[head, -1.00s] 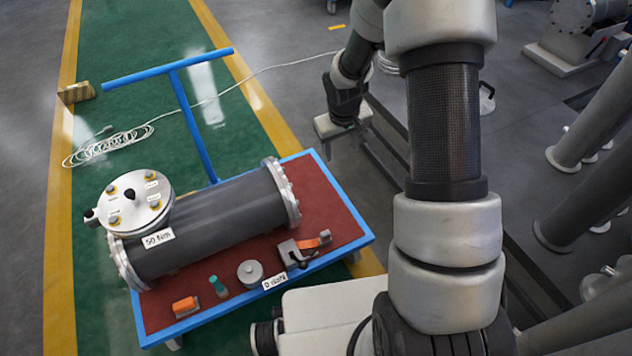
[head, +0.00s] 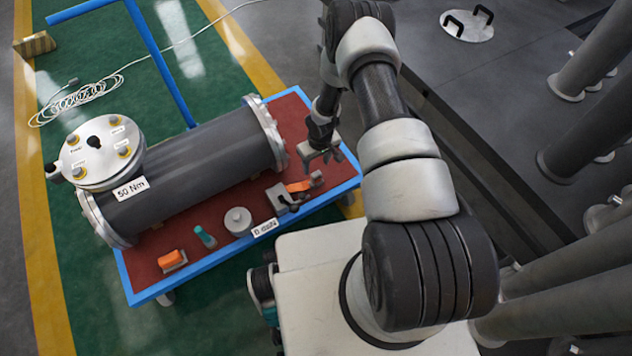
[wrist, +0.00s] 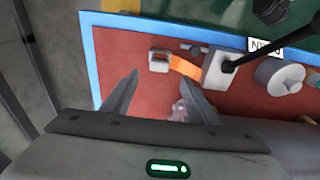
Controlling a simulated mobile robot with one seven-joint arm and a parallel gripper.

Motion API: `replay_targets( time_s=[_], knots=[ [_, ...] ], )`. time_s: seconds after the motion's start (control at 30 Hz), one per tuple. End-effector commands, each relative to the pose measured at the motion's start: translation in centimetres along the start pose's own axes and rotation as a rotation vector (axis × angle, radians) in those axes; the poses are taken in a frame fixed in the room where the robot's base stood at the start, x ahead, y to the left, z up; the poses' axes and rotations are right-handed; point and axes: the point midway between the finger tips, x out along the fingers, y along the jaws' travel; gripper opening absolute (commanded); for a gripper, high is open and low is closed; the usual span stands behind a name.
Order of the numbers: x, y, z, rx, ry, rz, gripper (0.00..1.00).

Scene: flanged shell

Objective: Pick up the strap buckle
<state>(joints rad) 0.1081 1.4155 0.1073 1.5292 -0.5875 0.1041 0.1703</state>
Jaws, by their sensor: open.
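The strap buckle (head: 281,199) appears to be the grey block with an orange strap (head: 298,187) and a smaller grey end piece (head: 316,178). It lies on the red cart top near the front right edge. In the wrist view the orange strap (wrist: 184,67) runs between a pale end piece (wrist: 158,61) and the grey block (wrist: 216,72). My gripper (head: 322,160) is open and empty, above the cart's right end and just behind the strap. In the wrist view its fingertips (wrist: 161,78) point toward the pale end piece, apart from it.
The blue-edged cart (head: 147,297) carries a dark flanged cylinder (head: 200,155) behind the buckle. A grey round part (head: 238,221), a teal-topped item (head: 205,237) and an orange block (head: 172,260) stand to the left. A label (head: 264,229) is in front.

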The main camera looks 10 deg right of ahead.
Motion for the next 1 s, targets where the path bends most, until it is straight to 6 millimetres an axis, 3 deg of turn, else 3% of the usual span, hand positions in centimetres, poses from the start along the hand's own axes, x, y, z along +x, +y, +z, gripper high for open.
replay_targets(
  time_s=[0.1, 0.37, 0.7, 0.97, 1.0],
  knots=[
    [2.2, 0.0, 0.1, -0.001, -0.001, -0.001, 0.53],
    [3.6, 0.0, 0.1, 0.001, 0.0, 0.0, 0.53],
    [8.2, 0.2, 0.5, 0.001, 0.0, 0.0, 0.53],
    [8.3, 0.2, 0.5, 0.001, 0.0, 0.0, 0.53],
    [8.3, 0.2, 0.5, 0.001, 0.0, 0.0, 0.46]
  ],
)
